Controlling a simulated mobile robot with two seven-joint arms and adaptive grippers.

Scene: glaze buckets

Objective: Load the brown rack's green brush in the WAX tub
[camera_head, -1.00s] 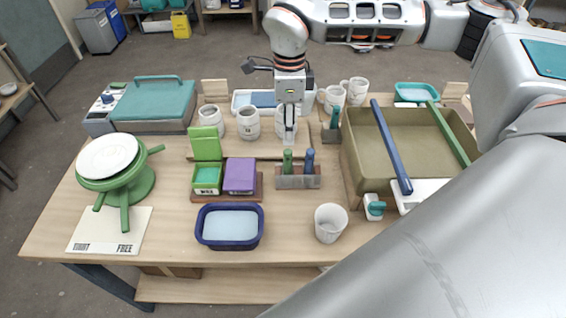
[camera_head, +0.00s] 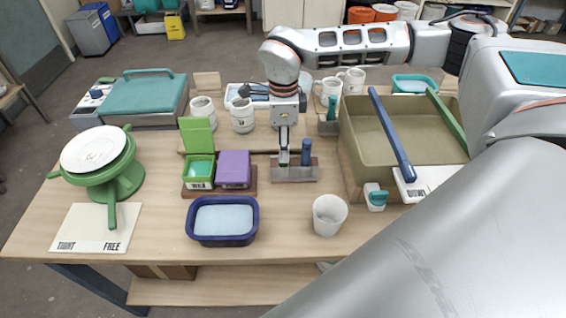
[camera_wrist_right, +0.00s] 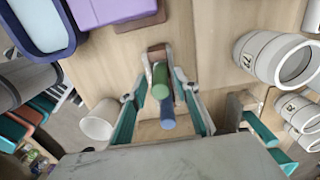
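A brush rack (camera_head: 293,174) with a grey front stands mid-table. A blue brush (camera_head: 306,151) stands in its right slot. In the right wrist view the green brush (camera_wrist_right: 160,80) and blue brush (camera_wrist_right: 167,115) show between the fingers. My right gripper (camera_head: 284,163) points down over the rack's left side; its fingers (camera_wrist_right: 168,112) are spread, with gaps beside the green handle. The green tub (camera_head: 199,172), with small lettering resembling WAX, stands left of the rack, its lid raised. My left gripper is not in view.
A purple lidded tub (camera_head: 233,168) sits between the green tub and rack. A blue basin (camera_head: 222,238) and white cup (camera_head: 329,215) stand in front. A large olive basin (camera_head: 365,160) is at right. Another rack (camera_head: 328,127) with a teal brush is behind.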

